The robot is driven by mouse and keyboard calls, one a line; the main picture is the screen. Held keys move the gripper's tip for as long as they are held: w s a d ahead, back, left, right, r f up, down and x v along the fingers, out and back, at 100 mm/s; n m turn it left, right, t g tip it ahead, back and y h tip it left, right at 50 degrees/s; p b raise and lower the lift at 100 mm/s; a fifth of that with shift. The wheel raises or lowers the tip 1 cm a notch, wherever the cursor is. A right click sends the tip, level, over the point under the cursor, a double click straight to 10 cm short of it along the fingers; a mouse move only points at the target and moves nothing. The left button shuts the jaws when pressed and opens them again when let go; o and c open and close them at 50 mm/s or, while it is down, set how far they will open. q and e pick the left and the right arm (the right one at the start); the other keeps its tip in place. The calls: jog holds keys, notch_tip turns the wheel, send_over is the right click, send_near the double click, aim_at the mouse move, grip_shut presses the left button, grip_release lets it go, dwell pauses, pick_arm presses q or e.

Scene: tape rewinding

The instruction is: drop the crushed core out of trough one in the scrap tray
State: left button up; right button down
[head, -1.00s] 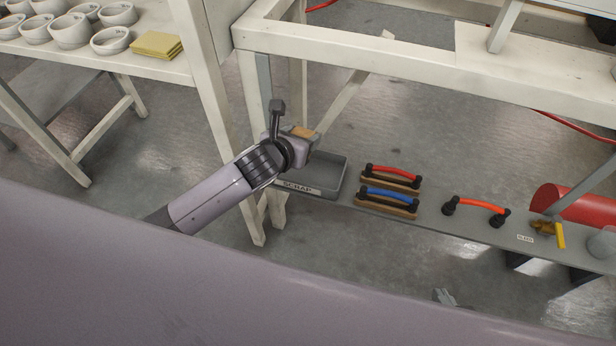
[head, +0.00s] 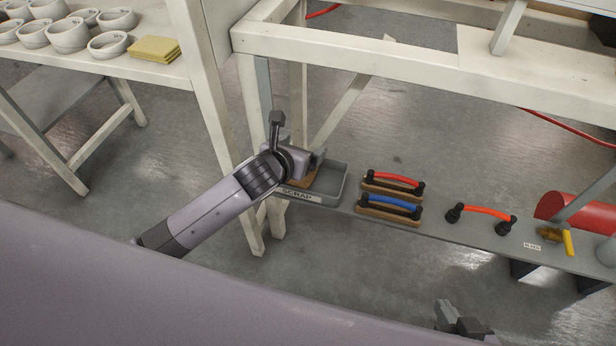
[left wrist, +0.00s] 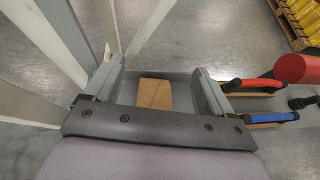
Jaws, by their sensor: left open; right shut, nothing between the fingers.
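The scrap tray (head: 336,184) is a shallow grey tray labelled SCRAP at the left end of the grey shelf. The crushed core (head: 303,179) is a tan-brown piece lying in it, partly hidden by my left gripper. My left gripper (head: 316,160) is above the tray, open and empty. In the left wrist view the core (left wrist: 155,94) shows as a flat brown piece below and between the spread fingers. My right gripper (head: 458,322) is shut and empty at the bottom of the head view, partly cut off by my body. I cannot make out trough one.
Red-handled (head: 394,181) and blue-handled (head: 390,206) tools stand right of the tray. Further right are an orange-red handle (head: 483,212), a brass valve with a yellow lever (head: 553,236) and a red cylinder (head: 580,208). White frame legs (head: 213,95) stand close left of the tray.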

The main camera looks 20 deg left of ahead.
pick_arm(q)
jog(key=p+v, duration=0.2)
jog(key=v, duration=0.5)
jog(key=shift+s, duration=0.1)
dwell(0.5)
